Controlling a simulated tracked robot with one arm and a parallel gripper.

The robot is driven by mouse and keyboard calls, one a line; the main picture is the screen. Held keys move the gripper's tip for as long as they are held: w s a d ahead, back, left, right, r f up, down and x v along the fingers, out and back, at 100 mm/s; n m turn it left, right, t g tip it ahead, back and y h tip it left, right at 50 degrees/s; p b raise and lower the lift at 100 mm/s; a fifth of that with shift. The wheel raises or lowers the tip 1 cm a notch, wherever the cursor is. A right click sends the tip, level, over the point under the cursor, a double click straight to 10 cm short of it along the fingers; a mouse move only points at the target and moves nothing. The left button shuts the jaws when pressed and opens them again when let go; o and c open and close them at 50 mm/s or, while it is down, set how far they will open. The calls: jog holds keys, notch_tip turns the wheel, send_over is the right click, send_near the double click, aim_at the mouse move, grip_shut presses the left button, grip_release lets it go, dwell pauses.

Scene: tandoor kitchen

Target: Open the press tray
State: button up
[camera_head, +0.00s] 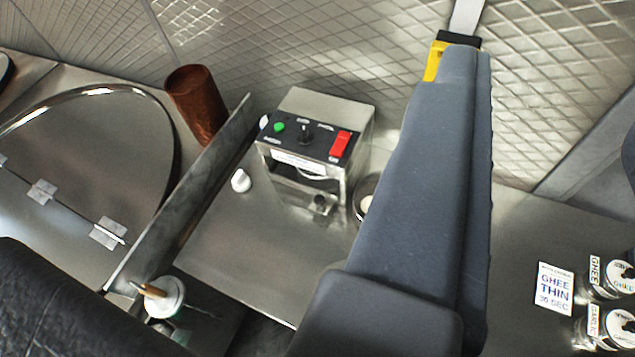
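A small steel press (318,145) stands on the counter against the quilted metal wall. Its black top panel has a green button, a small lever and a red switch. Below the panel is a recess with a pale rounded part inside. A small dark knob (320,204) shows at the lower front; I cannot tell whether it belongs to the tray, or how far the tray is out. My grey arm part crosses the picture to the right of the press and hides the counter there. My gripper's fingertips cannot be made out clearly, nor anything held.
A steel divider (185,195) stands left of the press, with a copper tumbler (195,103) and a round hinged lid (85,160) beyond. A white knob (240,181) sits on the counter. Labelled jars (612,325) and a ghee card (554,288) are at right.

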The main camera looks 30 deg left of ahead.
jog(key=shift+o, duration=0.8)
jog(key=n+g+h+p, duration=0.1)
jog(key=n+g+p, duration=0.6)
jog(key=n, duration=1.5)
send_over(319, 199)
jog(key=s+d, duration=0.4)
jog(key=s, duration=0.1)
notch_tip(319, 199, down, 28)
jog(key=g, duration=0.1)
jog(key=a+f+n+g+p, duration=0.1)
jog(key=a+f+n+g, duration=0.15)
jog(key=f+n, duration=0.35)
jog(key=a+f+n+g+p, duration=0.1)
jog(key=a+f+n, duration=0.25)
jog(key=f, duration=0.45)
jog(key=shift+m+h, duration=0.25)
jog(key=shift+h, duration=0.15)
jog(key=p+x, duration=0.1)
jog(key=x, duration=1.1)
jog(key=shift+w+f, duration=0.2)
